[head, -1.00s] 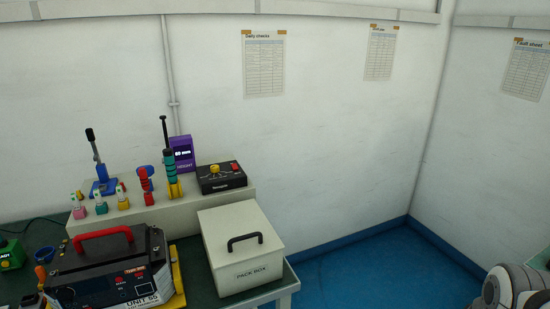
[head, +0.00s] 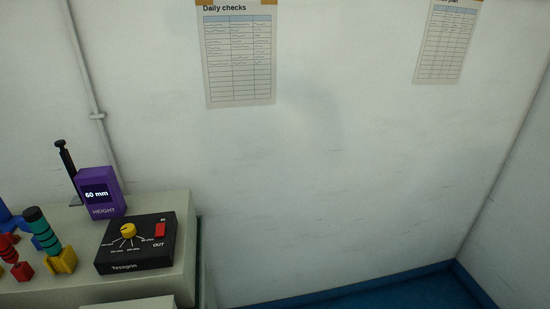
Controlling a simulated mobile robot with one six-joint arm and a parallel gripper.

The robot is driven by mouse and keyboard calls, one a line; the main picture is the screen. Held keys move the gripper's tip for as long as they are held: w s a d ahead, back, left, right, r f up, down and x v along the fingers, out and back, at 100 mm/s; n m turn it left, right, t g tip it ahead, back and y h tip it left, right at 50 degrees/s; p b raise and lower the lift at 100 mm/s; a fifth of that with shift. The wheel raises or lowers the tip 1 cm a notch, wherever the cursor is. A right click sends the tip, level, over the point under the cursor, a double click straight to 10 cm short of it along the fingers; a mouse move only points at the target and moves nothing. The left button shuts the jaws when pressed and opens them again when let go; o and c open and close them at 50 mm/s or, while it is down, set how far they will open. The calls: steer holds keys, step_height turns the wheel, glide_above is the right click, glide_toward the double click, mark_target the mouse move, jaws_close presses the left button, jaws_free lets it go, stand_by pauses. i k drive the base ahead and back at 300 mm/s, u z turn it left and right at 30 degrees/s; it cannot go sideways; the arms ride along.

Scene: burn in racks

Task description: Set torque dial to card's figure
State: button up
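A black box (head: 112,254) with a yellow dial (head: 128,230) sits on the grey-white shelf at the lower left of the head view. White marks fan out around the dial, with small figures too fine to read surely. I cannot tell which mark the dial points to. A red switch (head: 160,230) lies right of the dial, with "IN" and "OUT" beside it. I cannot tell which paper is the task's card. A "Daily checks" sheet (head: 238,60) hangs on the wall, its handwriting unreadable. My gripper is out of view.
A purple height gauge (head: 100,196) reading "60 mm" stands behind the box on the shelf (head: 186,250). Another sheet (head: 446,40) hangs right. Blue floor (head: 400,294) is clear.

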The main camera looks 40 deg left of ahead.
mark_target(128, 231)
steer(key=i, duration=1.3)
steer(key=u, duration=2.95)
steer(key=i, duration=1)
steer(key=z, duration=0.05)
